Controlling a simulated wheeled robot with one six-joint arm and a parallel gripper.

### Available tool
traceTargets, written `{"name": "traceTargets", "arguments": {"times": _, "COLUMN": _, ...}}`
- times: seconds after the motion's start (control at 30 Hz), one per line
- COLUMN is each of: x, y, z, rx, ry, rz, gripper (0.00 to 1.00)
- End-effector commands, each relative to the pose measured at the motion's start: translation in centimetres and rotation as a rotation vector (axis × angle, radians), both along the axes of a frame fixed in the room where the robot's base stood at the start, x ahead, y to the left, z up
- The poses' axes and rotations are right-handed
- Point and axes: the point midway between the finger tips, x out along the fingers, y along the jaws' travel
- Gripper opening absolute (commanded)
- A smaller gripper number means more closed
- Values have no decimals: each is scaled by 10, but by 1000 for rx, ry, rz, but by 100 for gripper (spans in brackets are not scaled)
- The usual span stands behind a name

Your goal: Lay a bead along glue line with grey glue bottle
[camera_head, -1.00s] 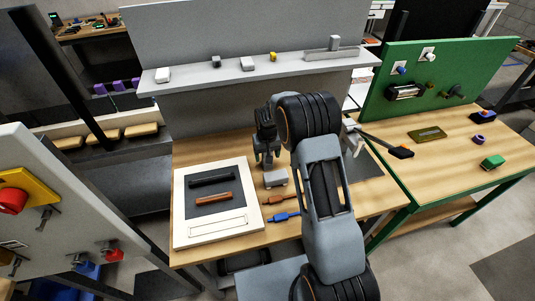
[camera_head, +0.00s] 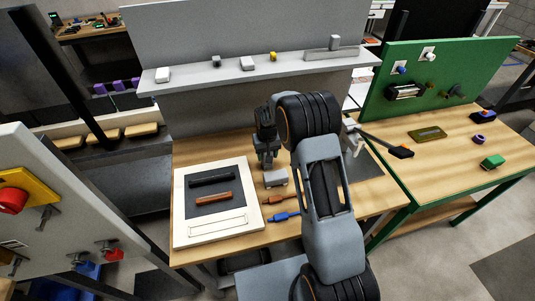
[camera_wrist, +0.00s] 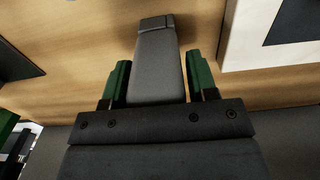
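My gripper (camera_head: 268,163) points down over the wooden bench, right of the white-framed board (camera_head: 180,212). In the wrist view its two green fingers (camera_wrist: 158,82) sit close against both sides of a tapered grey piece (camera_wrist: 155,60) with a darker end, which looks like the grey glue bottle. In the head view a grey block (camera_head: 277,179) shows just below the fingers. The board has a dark panel with a black bar (camera_head: 212,179) and an orange-brown bar (camera_head: 213,198). Below them is a thin outlined strip (camera_head: 218,226), possibly the glue line.
An orange bottle-like item (camera_head: 279,200) and a blue one (camera_head: 285,216) lie right of the board, near my arm. A grey shelf (camera_head: 200,75) with small items stands behind. A green-backed bench (camera_head: 440,65) is at right.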

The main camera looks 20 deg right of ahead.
Motion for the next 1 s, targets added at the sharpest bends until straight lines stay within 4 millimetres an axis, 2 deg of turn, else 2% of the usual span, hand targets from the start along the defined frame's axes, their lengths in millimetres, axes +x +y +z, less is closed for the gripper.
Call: {"name": "traceTargets", "arguments": {"times": 1.0, "x": 0, "y": 0, "z": 10, "rx": 0, "ry": 0, "rz": 0, "gripper": 53}}
